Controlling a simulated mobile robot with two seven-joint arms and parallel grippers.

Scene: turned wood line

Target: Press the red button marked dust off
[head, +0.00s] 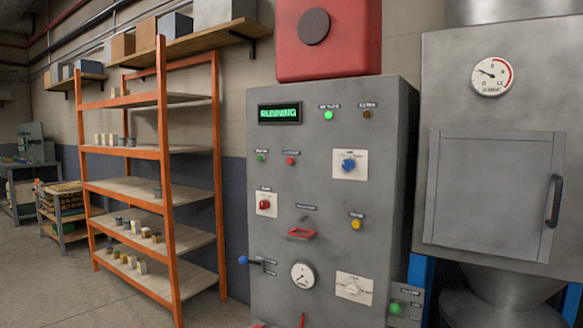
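Neither of my grippers shows in the head view.
The cabinet also carries a blue knob (348,165), a yellow button (356,224), a red handle (301,233), a gauge (303,275) and a blue-tipped lever (243,259). A grey machine (490,150) stands right; an orange rack (163,170) left. Floor (60,290) is clear at lower left.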

